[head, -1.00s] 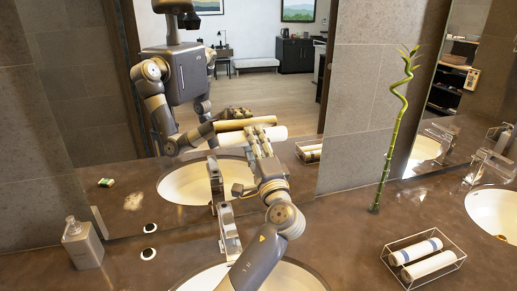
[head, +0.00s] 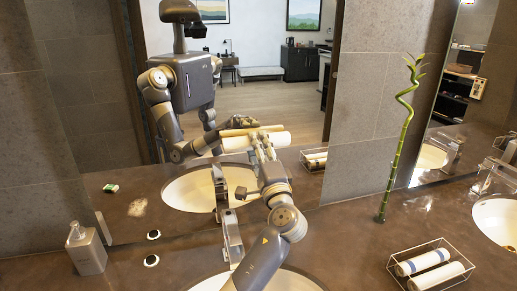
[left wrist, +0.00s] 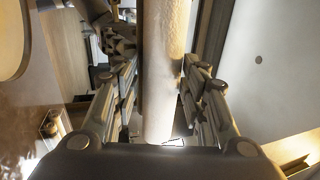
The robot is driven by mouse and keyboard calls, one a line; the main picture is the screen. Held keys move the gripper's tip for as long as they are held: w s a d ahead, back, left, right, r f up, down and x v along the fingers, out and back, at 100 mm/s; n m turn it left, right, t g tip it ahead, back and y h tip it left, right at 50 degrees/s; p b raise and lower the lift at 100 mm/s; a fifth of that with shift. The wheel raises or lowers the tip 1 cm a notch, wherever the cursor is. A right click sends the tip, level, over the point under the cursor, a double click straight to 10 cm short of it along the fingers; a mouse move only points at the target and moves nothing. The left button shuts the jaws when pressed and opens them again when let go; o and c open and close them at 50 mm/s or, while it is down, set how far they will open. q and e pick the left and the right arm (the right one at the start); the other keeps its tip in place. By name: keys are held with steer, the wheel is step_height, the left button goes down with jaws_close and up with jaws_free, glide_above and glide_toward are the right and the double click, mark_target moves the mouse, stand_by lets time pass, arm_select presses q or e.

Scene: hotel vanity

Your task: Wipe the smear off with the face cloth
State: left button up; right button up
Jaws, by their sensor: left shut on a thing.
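My left gripper (head: 264,144) is shut on a rolled cream-white cloth (head: 276,139), held in the air above the sink, close to the mirror. In the left wrist view the roll (left wrist: 165,70) stands upright between the two fingers. A pale, blotchy smear (head: 422,203) shows on the brown counter right of the bamboo. Another pale smear (head: 138,207) shows in the mirror at left; I cannot tell whether it is on the glass or reflected. My right gripper is not in view.
A soap dispenser (head: 86,250) stands at the left. A wire basket (head: 462,258) with rolled striped cloths is at the right. A bamboo stalk (head: 400,150) rises beyond it. A tall faucet (head: 232,238) stands beside my left arm. The mirror reflects me and the room.

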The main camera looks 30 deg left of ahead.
mark_target(285, 145)
arm_select(q)
steer(key=shift+w+a, duration=0.1)
steer(key=shift+a, duration=0.05)
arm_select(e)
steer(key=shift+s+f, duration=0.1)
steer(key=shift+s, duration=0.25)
arm_select(q)
steer(key=shift+w+d+f+b, duration=0.1)
steer(key=shift+w+d+b, duration=0.5)
steer(key=shift+w+d, duration=0.45)
steer(key=shift+w, duration=0.15)
steer(key=shift+w+d+b, duration=0.7)
steer(key=shift+w+b, duration=0.1)
steer(key=shift+w, duration=0.15)
steer(key=shift+w+d+b, duration=0.7)
steer(key=shift+w+b, duration=0.05)
steer(key=shift+w, duration=0.05)
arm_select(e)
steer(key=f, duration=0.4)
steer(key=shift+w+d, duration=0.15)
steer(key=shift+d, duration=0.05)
